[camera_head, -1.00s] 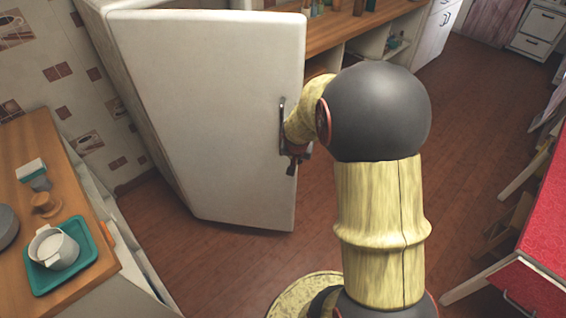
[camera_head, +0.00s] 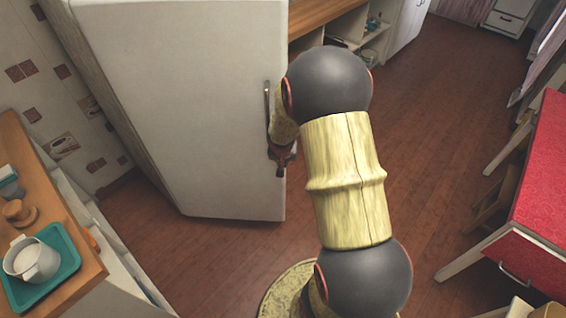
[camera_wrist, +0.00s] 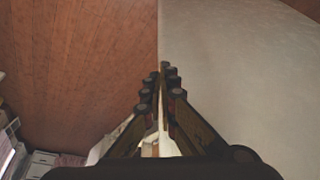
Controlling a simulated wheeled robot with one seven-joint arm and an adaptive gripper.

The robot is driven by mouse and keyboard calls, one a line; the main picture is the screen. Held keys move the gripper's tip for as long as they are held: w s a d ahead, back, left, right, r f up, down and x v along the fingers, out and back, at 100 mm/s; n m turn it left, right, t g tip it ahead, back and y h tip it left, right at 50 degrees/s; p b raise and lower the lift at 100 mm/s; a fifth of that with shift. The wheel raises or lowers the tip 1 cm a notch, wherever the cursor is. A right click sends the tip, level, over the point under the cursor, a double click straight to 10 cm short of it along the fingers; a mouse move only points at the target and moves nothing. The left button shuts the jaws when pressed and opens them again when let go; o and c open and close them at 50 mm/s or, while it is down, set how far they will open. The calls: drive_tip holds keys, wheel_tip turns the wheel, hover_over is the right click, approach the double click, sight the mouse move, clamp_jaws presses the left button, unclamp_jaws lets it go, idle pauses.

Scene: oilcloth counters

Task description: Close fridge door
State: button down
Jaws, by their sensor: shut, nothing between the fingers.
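The white fridge door (camera_head: 185,110) faces me at the left of the head view. Its front looks lined up with the fridge body (camera_head: 95,85); I cannot make out a gap between them. The dark upright handle (camera_head: 267,100) is at the door's right edge. My gripper (camera_head: 280,160) is shut and empty by the lower end of the handle, partly hidden by my arm. In the wrist view my gripper's closed fingertips (camera_wrist: 163,72) lie along the edge of the pale door (camera_wrist: 240,80). I cannot tell whether they touch it.
A wooden counter (camera_head: 75,215) with a teal tray (camera_head: 70,265) and a white pot (camera_head: 32,262) is at the left. A red-topped table (camera_head: 530,180) is at the right. Shelves (camera_head: 375,40) stand behind the fridge's right side. The brown floor (camera_head: 420,130) between is clear.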

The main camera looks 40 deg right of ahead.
drive_tip(key=shift+w+d+r, duration=0.2)
drive_tip(key=shift+w+d, duration=1.1)
drive_tip(key=shift+d, duration=0.1)
drive_tip(key=shift+d+r+p, duration=0.1)
drive_tip(key=shift+p, duration=0.25)
